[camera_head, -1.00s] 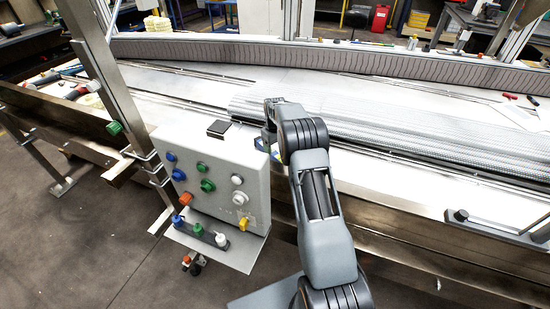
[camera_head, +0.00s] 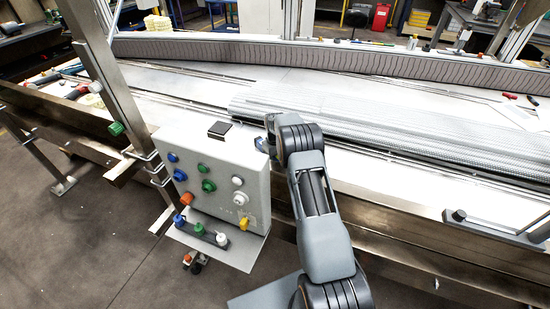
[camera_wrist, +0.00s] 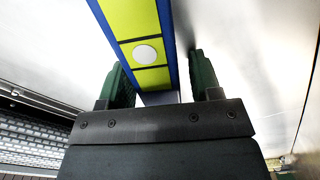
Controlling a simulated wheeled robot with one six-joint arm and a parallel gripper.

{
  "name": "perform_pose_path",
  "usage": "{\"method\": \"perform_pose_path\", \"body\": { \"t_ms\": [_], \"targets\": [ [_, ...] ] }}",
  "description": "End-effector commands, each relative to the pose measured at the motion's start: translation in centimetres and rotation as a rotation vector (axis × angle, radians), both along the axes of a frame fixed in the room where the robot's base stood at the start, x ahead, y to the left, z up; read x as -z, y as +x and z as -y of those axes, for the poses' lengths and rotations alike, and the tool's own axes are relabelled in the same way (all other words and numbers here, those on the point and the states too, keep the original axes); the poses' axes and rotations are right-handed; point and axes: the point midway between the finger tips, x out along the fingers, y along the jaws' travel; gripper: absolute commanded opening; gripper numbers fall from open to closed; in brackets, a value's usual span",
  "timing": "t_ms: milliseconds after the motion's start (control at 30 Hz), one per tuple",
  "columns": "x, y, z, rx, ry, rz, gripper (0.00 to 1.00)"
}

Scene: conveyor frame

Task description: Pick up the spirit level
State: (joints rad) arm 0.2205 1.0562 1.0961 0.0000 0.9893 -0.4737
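The spirit level (camera_wrist: 145,52) is a long bar with yellow-green faces, dark dividing lines, blue edges and a pale round spot. In the wrist view it runs from the top edge down between the two dark green fingers of my gripper (camera_wrist: 160,72). The left finger is close against its side, and a narrow gap shows at the right finger. The fingers are apart and look open around it. In the head view my arm hides most of the gripper and the level, beside the top of the control box.
The grey control box (camera_head: 212,168) with coloured buttons stands just left of my arm. A ribbed grey belt (camera_head: 390,120) lies along the conveyor frame to the right. A metal post (camera_head: 108,75) rises at the left. Tools lie at the far left and far right.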

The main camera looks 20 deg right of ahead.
Motion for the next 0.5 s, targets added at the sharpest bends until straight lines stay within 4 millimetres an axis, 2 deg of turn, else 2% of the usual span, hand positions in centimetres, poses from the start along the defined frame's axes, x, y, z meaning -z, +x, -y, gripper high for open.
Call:
{"method": "perform_pose_path", "body": {
  "t_ms": [67, 500],
  "targets": [
    [-0.02, 0.0, 0.0, 0.0, 0.0, 0.0, 0.51],
    [-0.04, 0.01, 0.0, 0.0, 0.0, 0.0, 0.09]
  ]
}}
